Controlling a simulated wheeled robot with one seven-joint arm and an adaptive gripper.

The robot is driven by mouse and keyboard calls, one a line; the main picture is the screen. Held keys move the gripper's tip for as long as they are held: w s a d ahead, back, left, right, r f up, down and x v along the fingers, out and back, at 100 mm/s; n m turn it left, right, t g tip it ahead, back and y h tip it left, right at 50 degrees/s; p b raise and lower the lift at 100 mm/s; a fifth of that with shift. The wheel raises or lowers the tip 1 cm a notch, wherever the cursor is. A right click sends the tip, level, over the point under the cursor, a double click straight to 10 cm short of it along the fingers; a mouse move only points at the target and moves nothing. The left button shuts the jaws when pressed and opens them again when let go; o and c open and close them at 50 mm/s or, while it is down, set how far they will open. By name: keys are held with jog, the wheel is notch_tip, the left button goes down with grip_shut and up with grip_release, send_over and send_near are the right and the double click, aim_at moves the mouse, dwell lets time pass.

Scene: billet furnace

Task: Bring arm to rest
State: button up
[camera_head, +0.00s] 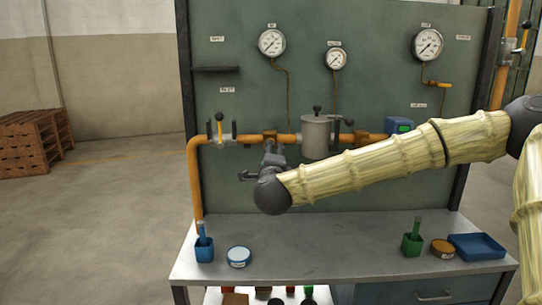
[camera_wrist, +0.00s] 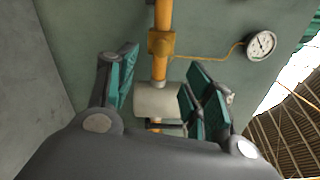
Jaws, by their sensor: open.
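My arm, in ribbed cream sleeves, reaches in from the right in the head view. My gripper (camera_head: 262,166) is in front of the panel, above the bench and left of the grey pot (camera_head: 317,138). In the wrist view my gripper (camera_wrist: 162,84) is open, with teal pads on its fingers. A pale cylindrical body on the orange pipe (camera_wrist: 160,68) shows beyond the gap between the fingers. I cannot tell how far the fingertips are from it. Nothing is seen held.
The green panel (camera_head: 235,105) carries gauges, valves and the orange pipe (camera_head: 195,185). The bench middle is clear.

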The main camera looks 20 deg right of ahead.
jog(key=s+a+f+n+g+y+p, duration=0.1)
jog(key=a+f+n+y, duration=0.2)
jog(key=f, duration=0.6)
jog(key=s+a+f+n+g+y+p, duration=0.15)
jog(key=a+f+n, duration=0.25)
jog(key=f, duration=0.5)
jog(key=s+a+f+n+g+y+p, duration=0.1)
jog(key=s+a+f+n+g, duration=0.15)
jog(key=s+f, duration=0.55)
jog(key=s+a+f+n+g+y, duration=0.15)
jog(key=s+f+n, duration=0.25)
jog(key=f, duration=0.8)
jog(key=s+f+n+g+p, duration=0.1)
jog(key=s+f+n+g, duration=0.25)
jog(key=s+f, duration=0.6)
jog(key=s+d+f+n+g, duration=0.2)
jog(key=s+d+f, duration=0.1)
jog(key=s, duration=0.6)
jog(key=s+d+f+n+g+h+p, duration=0.1)
jog(key=s+d+f+n+g, duration=0.1)
jog(key=s, duration=0.7)
jog(key=s+d+f+n+g+h+p, duration=0.1)
jog(key=s+d+f+n+g, duration=0.1)
jog(key=s, duration=0.7)
jog(key=d+f+g, duration=0.1)
jog(key=d, duration=0.1)
jog(key=shift+s+d+f, duration=0.35)
jog(key=shift+s+f, duration=0.05)
jog(key=shift+c, duration=0.3)
